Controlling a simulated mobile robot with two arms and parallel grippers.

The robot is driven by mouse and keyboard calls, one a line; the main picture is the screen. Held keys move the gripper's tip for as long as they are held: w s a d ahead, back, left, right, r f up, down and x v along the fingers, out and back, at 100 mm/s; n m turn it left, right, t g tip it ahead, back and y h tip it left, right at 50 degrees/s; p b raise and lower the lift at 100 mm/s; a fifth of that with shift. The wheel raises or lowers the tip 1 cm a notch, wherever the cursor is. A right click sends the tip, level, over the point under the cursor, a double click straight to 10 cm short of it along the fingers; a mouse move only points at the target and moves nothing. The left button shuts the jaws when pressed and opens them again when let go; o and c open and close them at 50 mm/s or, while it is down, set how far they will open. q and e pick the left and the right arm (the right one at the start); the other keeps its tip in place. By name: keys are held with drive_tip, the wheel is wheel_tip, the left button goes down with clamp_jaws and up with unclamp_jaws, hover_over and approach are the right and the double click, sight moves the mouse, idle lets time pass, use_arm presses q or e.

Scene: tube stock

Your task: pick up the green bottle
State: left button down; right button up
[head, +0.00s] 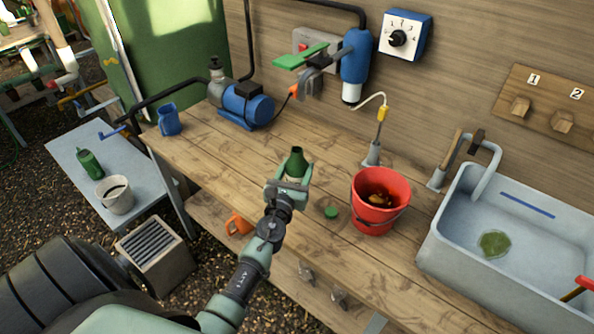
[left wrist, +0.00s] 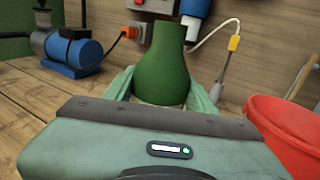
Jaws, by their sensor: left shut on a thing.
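The green bottle (head: 296,161) stands upright at the wooden workbench, between the jaws of my left gripper (head: 288,187). In the left wrist view the bottle (left wrist: 163,62) rises in the middle, with a finger of my left gripper (left wrist: 163,97) on each side of it. The gripper is shut on the bottle. The bottle's lower part is hidden behind the gripper, so I cannot tell whether it touches the bench. My right gripper is in neither view.
A red bucket (head: 372,222) stands right of the gripper, with a small green disc (head: 331,212) nearby. A blue pump (head: 247,104) and blue mug (head: 169,120) are at the back left. A sink (head: 470,262) is at the right. Another green bottle (head: 90,164) is on the side table (head: 140,190).

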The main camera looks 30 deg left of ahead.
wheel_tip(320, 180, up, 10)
drive_tip(key=p, duration=0.9)
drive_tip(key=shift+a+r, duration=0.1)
